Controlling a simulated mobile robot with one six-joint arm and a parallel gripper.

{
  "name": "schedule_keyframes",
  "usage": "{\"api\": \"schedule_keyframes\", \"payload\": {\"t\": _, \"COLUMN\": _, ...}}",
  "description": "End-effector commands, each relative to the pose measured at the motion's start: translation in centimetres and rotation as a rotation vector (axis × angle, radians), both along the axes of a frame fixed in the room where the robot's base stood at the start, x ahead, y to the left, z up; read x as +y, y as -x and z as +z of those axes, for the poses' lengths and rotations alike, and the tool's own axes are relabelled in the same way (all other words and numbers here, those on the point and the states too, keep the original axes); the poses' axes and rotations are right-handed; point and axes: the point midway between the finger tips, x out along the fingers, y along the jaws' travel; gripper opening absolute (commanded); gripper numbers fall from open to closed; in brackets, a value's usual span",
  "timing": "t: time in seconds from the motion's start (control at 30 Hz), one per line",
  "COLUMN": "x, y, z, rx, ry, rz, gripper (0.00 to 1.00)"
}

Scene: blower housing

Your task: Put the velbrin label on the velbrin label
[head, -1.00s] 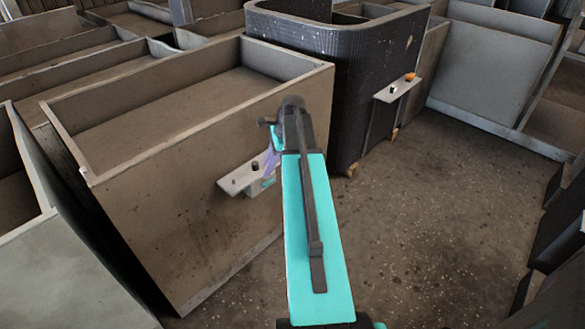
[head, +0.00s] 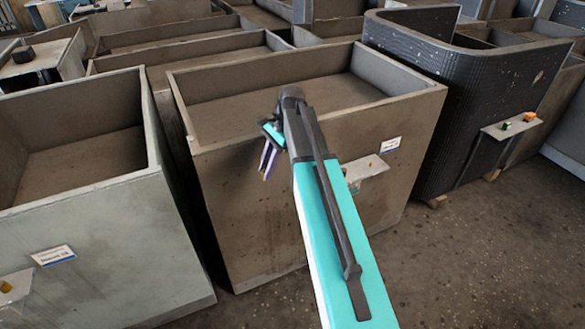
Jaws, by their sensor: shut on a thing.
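My gripper (head: 267,163) hangs in front of the middle brown bin, its purple fingers pointing down. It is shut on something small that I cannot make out. A white label with a blue lower edge (head: 53,254) is on the front of the left grey bin (head: 95,235). A similar label (head: 390,144) is at the upper right of the middle bin's front (head: 235,215), above a small shelf. The print on both is too small to read surely, so I cannot tell which is the velbrin label. My gripper is apart from both.
My arm partly covers the small shelf (head: 367,168) on the middle bin. A black ribbed bin (head: 450,110) stands at the right, with a shelf (head: 512,127) bearing small coloured pieces. Bins crowd the back. Speckled floor (head: 455,260) is clear at the lower right.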

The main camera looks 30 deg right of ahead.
Motion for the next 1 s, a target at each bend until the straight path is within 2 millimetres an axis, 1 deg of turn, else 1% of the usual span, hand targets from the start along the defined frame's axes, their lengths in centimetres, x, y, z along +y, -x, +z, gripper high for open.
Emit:
{"api": "schedule_keyframes", "payload": {"t": 0.03, "x": 1.8, "y": -0.3, "z": 0.4, "rx": -0.001, "ry": 0.0, "rz": 0.05, "gripper": 0.01}}
{"api": "schedule_keyframes", "payload": {"t": 0.1, "x": 3.8, "y": -0.3, "z": 0.9, "rx": 0.0, "ry": 0.0, "rz": 0.119, "gripper": 0.01}}
{"api": "schedule_keyframes", "payload": {"t": 0.2, "x": 6.5, "y": -0.2, "z": 1.6, "rx": -0.001, "ry": 0.0, "rz": 0.224, "gripper": 0.01}}
{"api": "schedule_keyframes", "payload": {"t": 0.33, "x": 9.5, "y": 0.5, "z": 2.6, "rx": -0.001, "ry": 0.001, "rz": 0.385, "gripper": 0.01}}
{"api": "schedule_keyframes", "payload": {"t": 0.43, "x": 10.1, "y": 1.2, "z": 3.0, "rx": 0.001, "ry": -0.001, "rz": 0.482, "gripper": 0.01}}
{"api": "schedule_keyframes", "payload": {"t": 0.6, "x": 10.0, "y": 1.9, "z": 3.3, "rx": 0.001, "ry": -0.002, "rz": 0.571, "gripper": 0.01}}
{"api": "schedule_keyframes", "payload": {"t": 1.0, "x": 10.0, "y": 2.1, "z": 3.3, "rx": 0.002, "ry": -0.003, "rz": 0.591, "gripper": 0.01}}
